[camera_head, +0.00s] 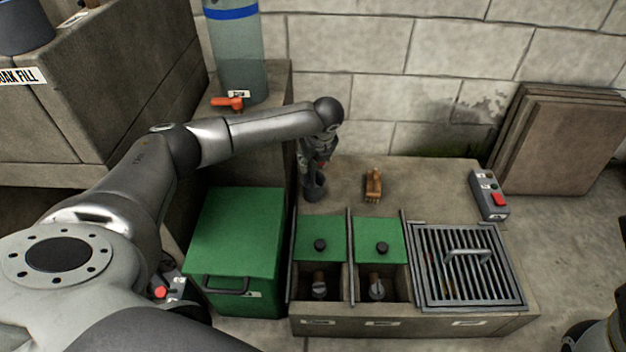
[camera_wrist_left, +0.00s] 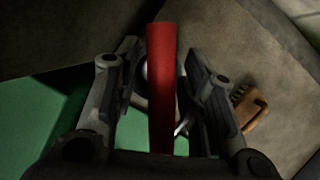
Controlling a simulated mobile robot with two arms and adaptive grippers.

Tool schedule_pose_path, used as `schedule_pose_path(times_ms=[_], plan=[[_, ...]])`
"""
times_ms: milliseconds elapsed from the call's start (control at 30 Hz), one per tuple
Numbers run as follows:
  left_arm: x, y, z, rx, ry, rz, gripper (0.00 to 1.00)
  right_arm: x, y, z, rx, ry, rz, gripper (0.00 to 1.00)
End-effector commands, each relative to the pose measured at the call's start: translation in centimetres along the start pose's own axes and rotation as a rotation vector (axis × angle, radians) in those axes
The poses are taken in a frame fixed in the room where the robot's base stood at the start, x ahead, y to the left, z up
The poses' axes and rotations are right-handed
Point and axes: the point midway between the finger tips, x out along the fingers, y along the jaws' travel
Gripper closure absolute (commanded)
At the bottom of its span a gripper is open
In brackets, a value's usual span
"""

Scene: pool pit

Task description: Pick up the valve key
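A red bar (camera_wrist_left: 162,85), probably the valve key's handle, stands between the fingers of my left gripper (camera_wrist_left: 160,75) in the left wrist view. A pale metal part shows behind it. In the head view my left gripper (camera_head: 314,178) points down at the back left of the low concrete pit block, and only a speck of red shows there. The key's lower part is hidden. My right gripper is not in view.
A wooden brush-like object (camera_head: 373,186) lies right of the gripper; a control box with a red button (camera_head: 489,195) is farther right. The block (camera_head: 420,322) has two openings with green lids and a grate (camera_head: 468,262). A green box (camera_head: 236,240) stands left.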

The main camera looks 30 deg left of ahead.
Motion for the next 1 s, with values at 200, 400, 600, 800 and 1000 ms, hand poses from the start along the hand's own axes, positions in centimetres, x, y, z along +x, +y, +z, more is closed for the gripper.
schedule_pose_path(times_ms=[200, 400, 600, 800, 1000], plan=[[2.1, 0.0, -0.1, 0.000, 0.000, -0.001, 0.62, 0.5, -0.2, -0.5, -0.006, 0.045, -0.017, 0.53], [2.2, 0.0, 0.0, 0.000, 0.000, 0.000, 0.62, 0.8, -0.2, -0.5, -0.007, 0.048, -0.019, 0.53], [2.2, 0.0, 0.0, 0.000, 0.000, 0.000, 0.73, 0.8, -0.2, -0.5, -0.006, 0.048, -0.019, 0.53], [2.2, 0.0, 0.0, 0.000, 0.000, -0.001, 0.99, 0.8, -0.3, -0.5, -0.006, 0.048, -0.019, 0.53], [2.2, 0.0, 0.0, 0.000, -0.001, -0.001, 1.00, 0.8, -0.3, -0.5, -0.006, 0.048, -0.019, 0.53]])
